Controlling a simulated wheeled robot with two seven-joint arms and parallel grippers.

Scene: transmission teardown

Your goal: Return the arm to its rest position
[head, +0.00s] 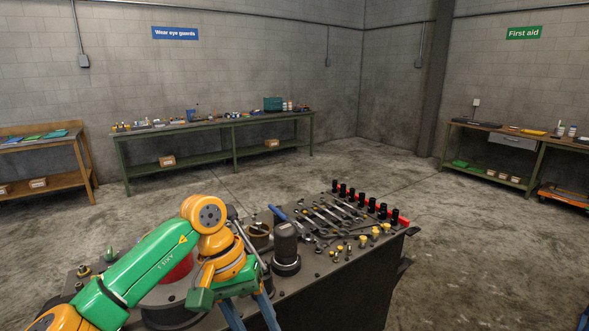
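My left arm, green and orange, comes in from the lower left and reaches over the near workbench (335,285). My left gripper (254,318) points down at the bottom edge of the head view. Its two blue fingers stand apart with nothing visible between them; their tips are cut off by the frame. My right arm and gripper cannot be made out.
A dark cylindrical part (286,245) stands on the bench right of my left wrist. Wrenches (327,216), black-and-red tools (372,205) and small yellow-topped parts lie farther right. A red part (178,270) is partly behind my arm. The floor beyond is clear.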

